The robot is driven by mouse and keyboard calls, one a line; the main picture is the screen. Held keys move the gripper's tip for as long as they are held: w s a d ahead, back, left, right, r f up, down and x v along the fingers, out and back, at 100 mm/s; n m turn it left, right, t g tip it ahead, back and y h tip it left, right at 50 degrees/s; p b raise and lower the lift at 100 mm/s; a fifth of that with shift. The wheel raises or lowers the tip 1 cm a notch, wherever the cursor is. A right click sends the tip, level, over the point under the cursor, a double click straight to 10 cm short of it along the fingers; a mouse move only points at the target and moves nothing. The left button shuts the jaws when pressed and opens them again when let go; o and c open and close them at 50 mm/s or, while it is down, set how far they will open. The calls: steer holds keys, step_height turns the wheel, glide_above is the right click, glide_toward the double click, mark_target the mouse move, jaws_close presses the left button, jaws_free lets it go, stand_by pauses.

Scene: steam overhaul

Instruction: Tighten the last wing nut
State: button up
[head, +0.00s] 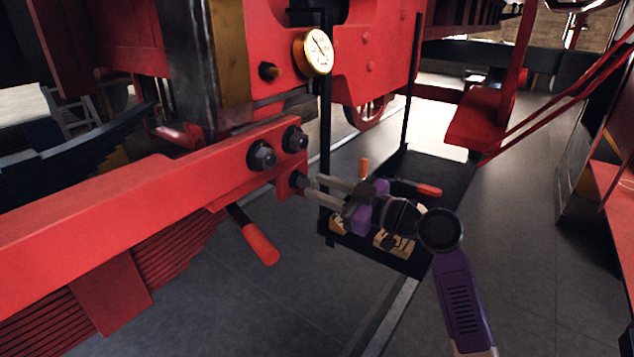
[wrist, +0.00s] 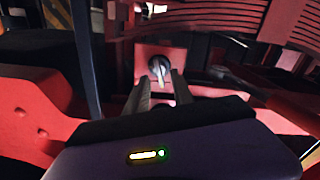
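The wing nut (head: 298,183) is a small dark piece on the red bracket below the red beam (head: 130,185). In the wrist view the wing nut (wrist: 158,70) shows a round dark base with a pale wing pointing down, roughly upright. My gripper (head: 311,185) reaches in from the right, its fingertips right at the nut. In the wrist view my gripper (wrist: 160,82) has its two grey fingers apart, one on each side of the wing. I see no clear contact; the fingertips partly hide the nut in the head view.
Two dark hex bolts, one (head: 262,155) left of the other (head: 295,139), sit above on the beam. A red-handled lever (head: 262,245) hangs below. A brass gauge (head: 314,52) is above. A black tool tray (head: 375,253) lies beneath my gripper. Grey floor is open at the right.

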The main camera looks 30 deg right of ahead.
steer(key=shift+x, duration=0.75)
jaws_close()
